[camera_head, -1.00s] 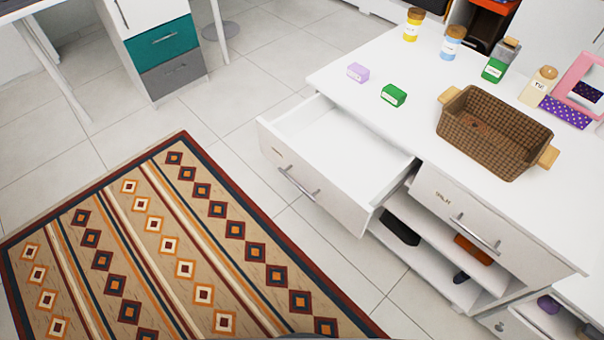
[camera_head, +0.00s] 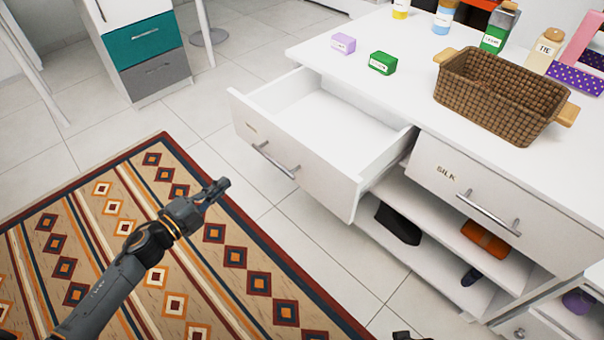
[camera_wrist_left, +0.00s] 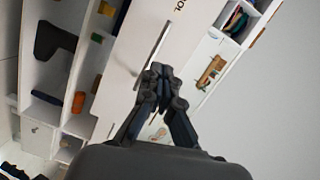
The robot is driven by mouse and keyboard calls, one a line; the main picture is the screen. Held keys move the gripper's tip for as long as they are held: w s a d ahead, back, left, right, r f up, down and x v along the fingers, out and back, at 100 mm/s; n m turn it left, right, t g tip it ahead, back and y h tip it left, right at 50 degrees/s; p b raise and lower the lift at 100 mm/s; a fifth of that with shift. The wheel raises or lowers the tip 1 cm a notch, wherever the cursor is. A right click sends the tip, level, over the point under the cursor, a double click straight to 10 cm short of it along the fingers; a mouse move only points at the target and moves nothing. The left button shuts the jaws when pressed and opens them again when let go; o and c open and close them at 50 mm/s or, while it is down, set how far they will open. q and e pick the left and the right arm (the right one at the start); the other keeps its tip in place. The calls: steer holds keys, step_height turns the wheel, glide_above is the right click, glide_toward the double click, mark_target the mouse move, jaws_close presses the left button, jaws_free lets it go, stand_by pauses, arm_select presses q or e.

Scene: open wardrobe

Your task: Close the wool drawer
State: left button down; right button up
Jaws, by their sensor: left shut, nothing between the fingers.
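The wool drawer (camera_head: 305,150) is pulled well out of the left side of the white dresser, and its inside looks empty. Its front carries a bar handle (camera_head: 272,160) and a label too small to read in the head view. In the left wrist view the front (camera_wrist_left: 140,35) shows the letters "OOL" beside the handle (camera_wrist_left: 152,52). My left gripper (camera_head: 222,186) is shut and empty, in front of the drawer and apart from it, left of the handle. A dark piece at the bottom edge of the head view may be my right gripper (camera_head: 410,335); its fingers cannot be made out.
The silk drawer (camera_head: 450,185) beside it is shut. A wicker basket (camera_head: 500,95), a green box (camera_head: 383,62), a lilac box (camera_head: 343,43) and bottles stand on the dresser top (camera_head: 400,85). Open shelves (camera_head: 440,225) lie below. Floor and a patterned rug (camera_head: 120,230) lie in front.

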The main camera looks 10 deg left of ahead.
mark_target(288, 144)
arm_select(q)
steer(key=d+r+m+g+h, duration=0.1)
steer(key=d+r+m+h, duration=0.2)
steer(key=d+r+m, duration=0.15)
steer(key=x, duration=0.8)
steer(key=b+x, duration=0.1)
steer(key=x, duration=0.3)
steer(key=shift+w+d+f, duration=0.15)
steer(key=shift+d+f, duration=0.15)
steer(key=shift+f, duration=0.05)
steer(key=shift+w+d, duration=0.25)
steer(key=shift+w, duration=0.05)
arm_select(e)
steer(key=shift+w+d+r, duration=0.2)
steer(key=shift+r, duration=0.4)
steer(key=shift+w+d+r, duration=0.15)
steer(key=shift+w+r, duration=0.05)
steer(key=shift+r, duration=0.4)
